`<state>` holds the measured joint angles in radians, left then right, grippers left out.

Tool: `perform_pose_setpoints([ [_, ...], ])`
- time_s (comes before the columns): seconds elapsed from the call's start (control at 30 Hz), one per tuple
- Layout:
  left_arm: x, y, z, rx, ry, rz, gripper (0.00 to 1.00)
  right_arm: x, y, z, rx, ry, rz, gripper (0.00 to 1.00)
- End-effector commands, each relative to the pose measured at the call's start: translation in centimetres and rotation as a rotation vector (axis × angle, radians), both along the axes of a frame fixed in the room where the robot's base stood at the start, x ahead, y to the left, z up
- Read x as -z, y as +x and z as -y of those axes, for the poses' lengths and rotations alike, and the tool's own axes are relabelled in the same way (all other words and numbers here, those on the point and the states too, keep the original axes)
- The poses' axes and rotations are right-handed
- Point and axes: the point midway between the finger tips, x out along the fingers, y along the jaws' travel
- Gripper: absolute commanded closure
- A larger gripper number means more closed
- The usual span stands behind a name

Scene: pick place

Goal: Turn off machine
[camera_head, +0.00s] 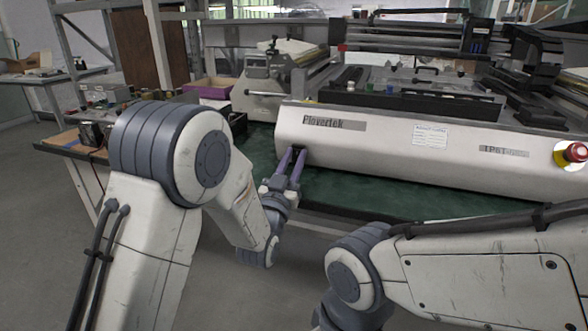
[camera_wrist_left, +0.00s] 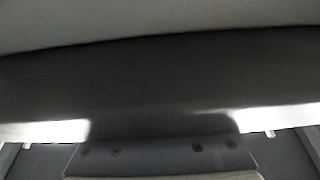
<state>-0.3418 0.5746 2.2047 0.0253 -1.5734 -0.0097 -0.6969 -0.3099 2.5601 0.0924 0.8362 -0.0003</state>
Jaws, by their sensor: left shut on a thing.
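The machine (camera_head: 390,146) is a long, pale metal unit labelled "Plovertek" on its front. A red emergency-stop button (camera_head: 576,152) on a yellow base sits at its right end. My left gripper (camera_head: 293,152) reaches the lower left of the front panel. Its purple-grey fingers are shut on a small dark switch part there, which they mostly hide. In the left wrist view, the machine's underside and front (camera_wrist_left: 160,80) fill the picture as dark, blurred bands, and the switch cannot be made out. My right arm crosses the lower right of the head view, with its gripper out of sight.
The machine stands on a green-topped table (camera_head: 360,190). A purple box (camera_head: 209,88) and small equipment stand at left. A clamp-like unit (camera_head: 262,85) and a black rail assembly (camera_head: 405,38) are behind. Grey floor is open at far left.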

Motion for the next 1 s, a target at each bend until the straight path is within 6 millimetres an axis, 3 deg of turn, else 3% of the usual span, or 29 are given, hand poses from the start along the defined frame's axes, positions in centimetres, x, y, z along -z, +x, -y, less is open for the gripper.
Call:
perform_pose_setpoints([
  [0.27,-0.1,0.0,-0.1,-0.003,-0.001,0.001,1.0,-0.1,0.0,0.0,0.0,0.0,0.0,1.0],
  [0.3,-0.1,0.0,-0.1,-0.003,0.0,0.001,0.65,-0.1,0.0,0.0,0.0,0.0,0.0,1.0],
  [0.37,-0.1,0.0,-0.1,-0.003,0.0,0.001,0.43,-0.1,0.0,0.0,0.0,0.0,0.0,1.0],
  [0.77,0.2,-0.5,-0.2,-0.001,0.001,-0.003,0.43,-0.1,0.0,0.0,0.0,0.0,0.0,1.0],
  [1.0,1.8,-4.1,-1.4,-0.001,0.002,-0.007,0.43,-0.1,0.0,0.0,0.0,0.0,0.0,1.0],
])
